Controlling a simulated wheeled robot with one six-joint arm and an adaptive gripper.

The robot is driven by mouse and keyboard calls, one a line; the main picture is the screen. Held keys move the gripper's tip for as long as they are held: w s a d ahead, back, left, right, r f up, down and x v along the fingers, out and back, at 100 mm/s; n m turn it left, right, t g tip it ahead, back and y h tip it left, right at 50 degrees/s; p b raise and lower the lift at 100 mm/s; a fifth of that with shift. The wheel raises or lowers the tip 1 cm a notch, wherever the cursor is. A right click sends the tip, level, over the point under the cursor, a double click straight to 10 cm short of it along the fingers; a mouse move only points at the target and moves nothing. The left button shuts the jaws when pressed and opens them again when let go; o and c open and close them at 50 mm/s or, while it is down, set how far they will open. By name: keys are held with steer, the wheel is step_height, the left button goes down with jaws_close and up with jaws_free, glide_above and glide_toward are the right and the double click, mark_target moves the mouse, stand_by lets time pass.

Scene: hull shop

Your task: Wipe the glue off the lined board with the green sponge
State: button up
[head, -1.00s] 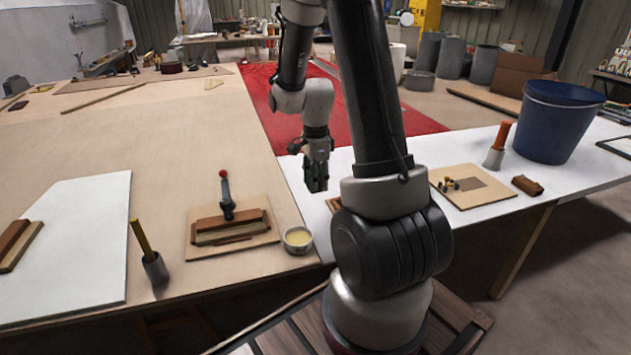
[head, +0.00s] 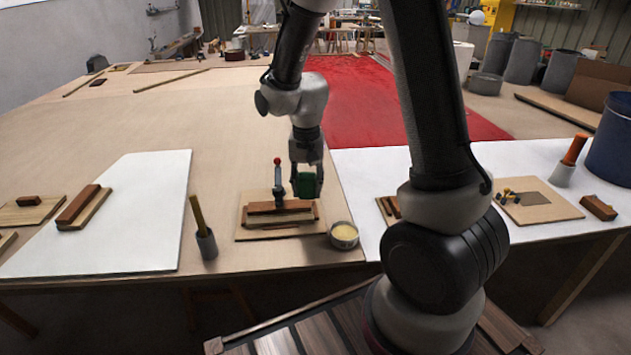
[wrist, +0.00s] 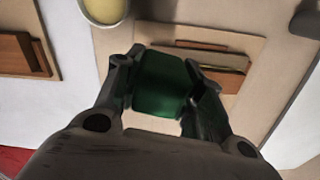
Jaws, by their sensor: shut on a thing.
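My gripper (head: 307,178) is shut on the green sponge (head: 307,188), which also shows between the fingers in the wrist view (wrist: 160,85). The sponge is held above the table, by the far right of a tan board (head: 246,229) bearing a red-knobbed clamp (head: 279,185) and brown wood strips (head: 280,207). That board also shows beyond the fingers in the wrist view (wrist: 150,35). I cannot tell which board is the lined one, and no glue smear is clear on any board.
A cup of pale yellow stuff (head: 344,234) stands at the clamp board's right corner. A grey pot with a stick (head: 206,240) stands to its left. A board with small pegs (head: 545,213) and an orange-handled tool (head: 572,158) are at right. The white sheet (head: 130,235) has free room.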

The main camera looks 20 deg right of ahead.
mark_target(285, 220)
steer(key=shift+n, duration=0.9)
steer(key=shift+f, duration=0.5)
step_height(285, 220, down, 6)
steer(key=shift+s+f, duration=0.1)
steer(key=shift+f, duration=0.15)
steer(key=a, duration=0.1)
steer(key=w+a, duration=0.1)
steer(key=a, duration=0.2)
steer(key=shift+w+a+f, duration=0.1)
steer(key=shift+w+a, duration=0.15)
steer(key=shift+w, duration=0.05)
steer(key=shift+w+a, duration=0.3)
steer(key=shift+a, duration=0.6)
steer(key=shift+f, duration=0.15)
steer(key=shift+d, duration=0.1)
